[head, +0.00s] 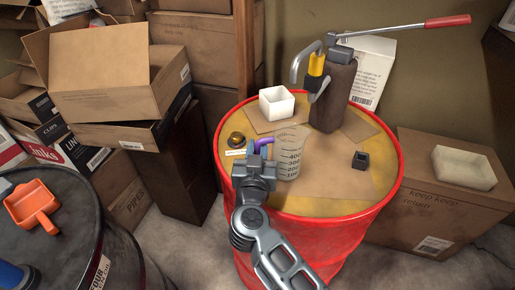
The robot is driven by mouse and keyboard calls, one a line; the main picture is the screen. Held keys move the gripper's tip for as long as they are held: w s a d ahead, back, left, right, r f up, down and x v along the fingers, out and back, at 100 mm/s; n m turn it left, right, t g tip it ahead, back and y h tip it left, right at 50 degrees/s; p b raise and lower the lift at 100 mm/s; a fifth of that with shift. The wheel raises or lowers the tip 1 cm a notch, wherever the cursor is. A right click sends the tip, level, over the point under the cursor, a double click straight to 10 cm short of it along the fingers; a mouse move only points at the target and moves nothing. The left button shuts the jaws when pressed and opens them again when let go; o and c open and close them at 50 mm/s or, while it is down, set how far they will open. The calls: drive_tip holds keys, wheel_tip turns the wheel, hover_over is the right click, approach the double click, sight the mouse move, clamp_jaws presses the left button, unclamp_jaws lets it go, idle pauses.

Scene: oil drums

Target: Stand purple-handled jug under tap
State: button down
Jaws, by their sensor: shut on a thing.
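The clear measuring jug (289,157) with dark scale marks is on the red drum's top, left of its middle. Its purple handle (265,142) shows on its left side, at the fingers of my gripper (257,160). My gripper is shut on the handle and hides its lower part. A small blue piece shows beside the fingers. The tap (317,72), with a yellow part and a grey curved spout, is on a dark brown block (334,95) at the back of the drum. The jug is in front of the tap, apart from it. I cannot tell whether its base touches the top.
The red drum (395,165) also bears a white open box (277,103), a small round brass-coloured item (236,140) and a small dark block (360,160). A red-handled lever (447,21) reaches right from the pump. Cartons crowd the left and right.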

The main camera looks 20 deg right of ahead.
drive_tip(key=shift+f, duration=0.35)
drive_tip(key=c, duration=0.9)
unclamp_jaws()
drive_tip(key=v, duration=0.7)
drive_tip(key=shift+s+a, duration=0.15)
drive_tip(key=shift+s, duration=0.6)
drive_tip(key=s+d+r+n+y, duration=0.1)
drive_tip(key=s+d+y, duration=0.1)
drive_tip(key=s, duration=1.1)
drive_tip(key=s+d+r+n+g+y+b, duration=0.1)
drive_tip(key=s+d, duration=0.3)
drive_tip(key=s, duration=0.9)
drive_tip(key=s+d+r+n+g+y, duration=0.1)
drive_tip(key=s+d+r+n+y, duration=0.1)
drive_tip(key=s, duration=1.1)
drive_tip(key=shift+d+r+y, duration=0.45)
drive_tip(key=shift+d+y, duration=0.25)
drive_tip(key=shift+d, duration=0.4)
